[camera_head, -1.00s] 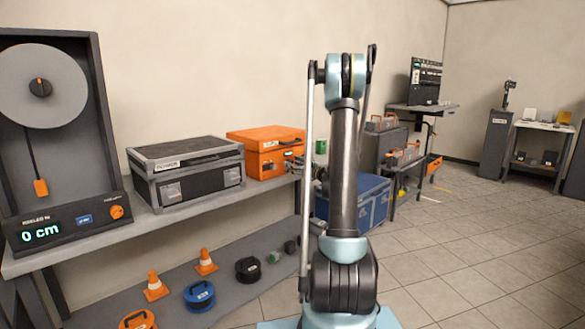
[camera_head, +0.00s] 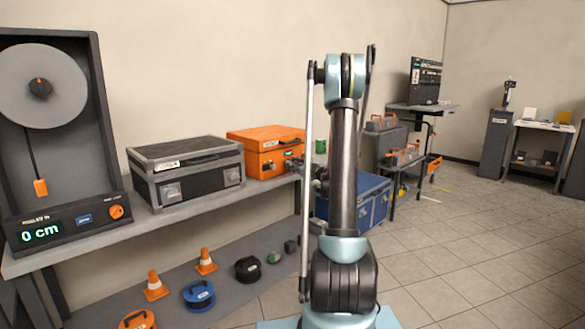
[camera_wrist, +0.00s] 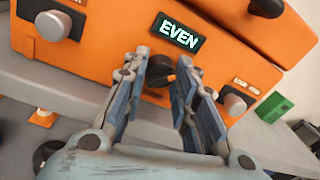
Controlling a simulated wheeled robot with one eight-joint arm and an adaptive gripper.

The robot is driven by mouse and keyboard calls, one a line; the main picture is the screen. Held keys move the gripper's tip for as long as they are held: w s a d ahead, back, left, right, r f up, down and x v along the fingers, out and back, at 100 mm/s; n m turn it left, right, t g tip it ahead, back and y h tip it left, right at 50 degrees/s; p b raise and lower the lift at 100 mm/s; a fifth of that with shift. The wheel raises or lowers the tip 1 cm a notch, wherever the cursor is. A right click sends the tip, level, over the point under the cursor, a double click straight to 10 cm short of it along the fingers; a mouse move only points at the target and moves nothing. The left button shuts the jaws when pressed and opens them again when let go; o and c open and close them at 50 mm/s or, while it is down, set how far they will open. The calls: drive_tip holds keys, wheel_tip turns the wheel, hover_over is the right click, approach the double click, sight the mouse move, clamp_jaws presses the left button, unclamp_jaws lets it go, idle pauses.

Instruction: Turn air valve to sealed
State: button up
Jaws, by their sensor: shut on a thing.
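The orange case (camera_head: 268,150) stands on the bench in the head view. In the wrist view its front panel (camera_wrist: 95,85) fills much of the picture, with a lit display (camera_wrist: 179,35) reading "EVEN". A dark round knob (camera_wrist: 186,64), which looks like the air valve, sits on the panel below the display. My gripper (camera_wrist: 171,72) is shut on this knob, with one finger on each side. The fingers partly hide the knob, so its pointer and any sealed marking cannot be read. In the head view the gripper is small, at the case's right front.
Silver latches (camera_wrist: 53,25) flank the panel on both sides. A grey-black case (camera_head: 187,172) stands left of the orange one, and a green block (camera_wrist: 275,107) lies to its right. A blue chest (camera_head: 355,205) is behind my arm. Open tiled floor lies to the right.

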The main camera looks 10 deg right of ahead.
drive_tip(key=n, duration=0.8)
drive_tip(key=shift+s+a+f+n, duration=0.15)
drive_tip(key=shift+a+n, duration=0.05)
drive_tip(key=shift+n, duration=0.2)
drive_tip(key=shift+o, duration=0.2)
drive_tip(key=n, duration=0.4)
drive_tip(key=shift+n+y, duration=0.4)
drive_tip(key=n, duration=0.3)
drive_tip(key=shift+d+f, duration=0.1)
drive_tip(key=shift+n, duration=0.7)
drive_tip(key=shift+c, duration=0.2)
drive_tip(key=shift+y, duration=0.3)
drive_tip(key=o, duration=1.1)
drive_tip(key=shift+f, duration=0.1)
